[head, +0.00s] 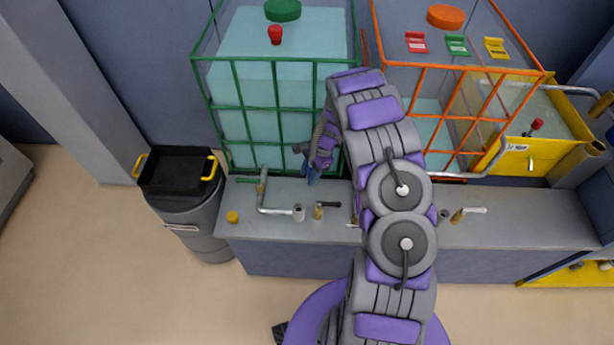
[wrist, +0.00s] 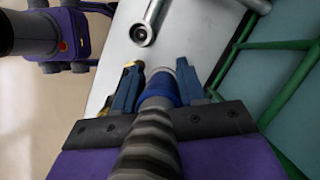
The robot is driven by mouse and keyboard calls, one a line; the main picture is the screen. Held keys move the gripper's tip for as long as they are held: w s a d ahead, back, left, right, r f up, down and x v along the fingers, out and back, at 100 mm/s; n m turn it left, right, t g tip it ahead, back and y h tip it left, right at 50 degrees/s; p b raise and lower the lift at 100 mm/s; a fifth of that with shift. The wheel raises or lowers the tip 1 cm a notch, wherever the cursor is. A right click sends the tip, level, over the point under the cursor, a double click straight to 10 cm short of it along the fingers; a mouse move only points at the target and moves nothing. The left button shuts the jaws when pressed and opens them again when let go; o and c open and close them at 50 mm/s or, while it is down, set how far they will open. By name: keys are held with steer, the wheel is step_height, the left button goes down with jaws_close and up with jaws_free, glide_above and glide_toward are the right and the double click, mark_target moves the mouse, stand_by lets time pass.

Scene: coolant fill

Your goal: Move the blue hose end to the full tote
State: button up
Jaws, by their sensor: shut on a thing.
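My gripper (head: 313,175) reaches down in front of the green-caged tote (head: 262,110), just above the grey ledge. In the wrist view my gripper (wrist: 160,84) is shut on the blue hose end (wrist: 158,92), with a dark ribbed hose (wrist: 148,150) running back from it. The green-caged tote holds pale teal liquid to a high level. The orange-caged tote (head: 428,132) to the right has a much lower level, partly hidden by my arm. A silver pipe with an open end (wrist: 142,33) lies ahead of the hose end, apart from it.
The grey ledge (head: 255,226) carries the bent silver pipe (head: 274,210), a yellow cap (head: 232,217) and brass valves (head: 319,212). A grey bin with a black tray (head: 178,172) stands at the left. A yellow container (head: 530,150) is at the right. Green cage bars (wrist: 292,100) are close on the wrist view's right.

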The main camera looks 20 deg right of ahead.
steer(key=s+a+r+n+g+h, duration=0.1)
steer(key=s+a+r+n+g, duration=0.1)
steer(key=s+a+n, duration=0.3)
steer(key=shift+a, duration=0.75)
step_height(320, 180, down, 6)
steer(key=shift+a+r, duration=0.1)
steer(key=shift+a+p, duration=0.1)
steer(key=shift+p, duration=0.3)
stand_by(1.9)
steer(key=shift+f, duration=1.65)
